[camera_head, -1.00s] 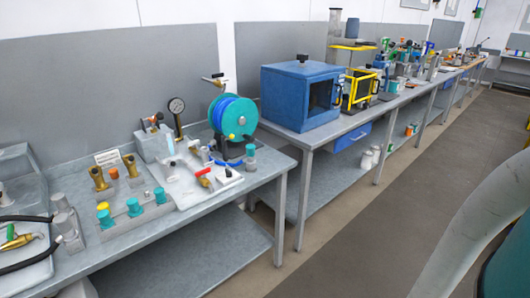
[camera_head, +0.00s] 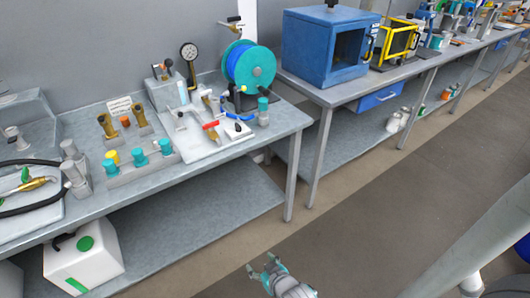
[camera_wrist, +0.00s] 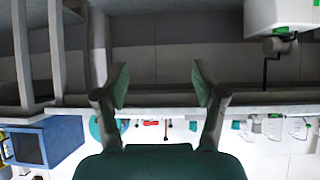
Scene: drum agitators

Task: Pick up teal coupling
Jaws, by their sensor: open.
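Several teal cylindrical fittings that could be the teal coupling stand in a grey block on the near bench: one at the right end (camera_head: 165,146), one in the middle (camera_head: 139,157) and one at the left (camera_head: 109,166). Another teal-topped grey fitting (camera_head: 263,108) stands apart near the bench's right end. My gripper (camera_head: 263,271) is low in front of the bench, over the floor, well away from them. In the wrist view my gripper (camera_wrist: 160,82) has its fingers spread with nothing between them. The wrist picture is upside down and the fittings are too small to tell there.
The near bench (camera_head: 225,155) has a lower shelf (camera_head: 200,230) holding a white container (camera_head: 85,258). A teal and blue hose reel (camera_head: 249,68), brass fittings (camera_head: 139,116) and a gauge (camera_head: 189,52) stand on top. A blue cabinet (camera_head: 325,45) is on the adjoining bench. The floor (camera_head: 350,220) is clear.

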